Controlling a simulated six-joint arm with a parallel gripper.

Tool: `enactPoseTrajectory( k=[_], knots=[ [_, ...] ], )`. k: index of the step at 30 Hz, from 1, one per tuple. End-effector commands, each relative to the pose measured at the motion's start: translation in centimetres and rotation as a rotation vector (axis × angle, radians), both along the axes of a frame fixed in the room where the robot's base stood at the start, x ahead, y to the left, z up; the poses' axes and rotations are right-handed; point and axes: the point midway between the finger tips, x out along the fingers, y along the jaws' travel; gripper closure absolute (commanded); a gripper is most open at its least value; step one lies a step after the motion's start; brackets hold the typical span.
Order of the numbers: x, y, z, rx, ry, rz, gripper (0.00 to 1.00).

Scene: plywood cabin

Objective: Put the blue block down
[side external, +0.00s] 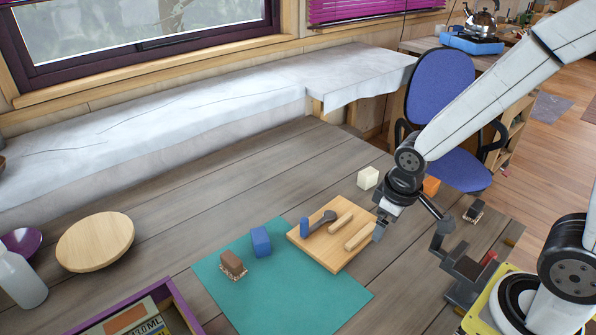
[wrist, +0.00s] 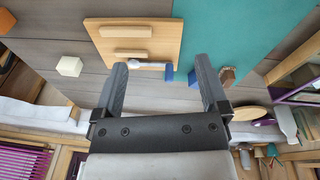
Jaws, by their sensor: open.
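The blue block (side external: 261,242) stands on the teal mat (side external: 320,300), just left of the wooden board (side external: 333,262). In the wrist view the blue block (wrist: 194,78) shows beside the right finger, partly hidden by it. My gripper (side external: 379,231) is over the right edge of the board, apart from the blue block. In the wrist view my gripper (wrist: 162,62) is open, with nothing held between its fingers.
The board carries two wooden bars (side external: 360,236) and a grey piece with a blue end (side external: 304,226). A brown brush (side external: 233,265) lies on the mat. A white cube (side external: 368,178) sits behind my gripper. A round wooden board (side external: 95,241) and purple-edged box (side external: 175,300) are left.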

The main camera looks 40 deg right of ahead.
Motion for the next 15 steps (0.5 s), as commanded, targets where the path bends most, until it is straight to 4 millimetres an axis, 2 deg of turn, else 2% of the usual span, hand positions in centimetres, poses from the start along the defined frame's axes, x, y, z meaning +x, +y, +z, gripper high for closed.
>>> enactPoseTrajectory(
  k=[6, 15],
  knots=[
    [-0.25, -0.37, 1.09, 0.080, -0.075, -0.170, 0.06],
    [-0.28, -0.39, 1.16, 0.089, -0.082, -0.189, 0.06]
  ],
)
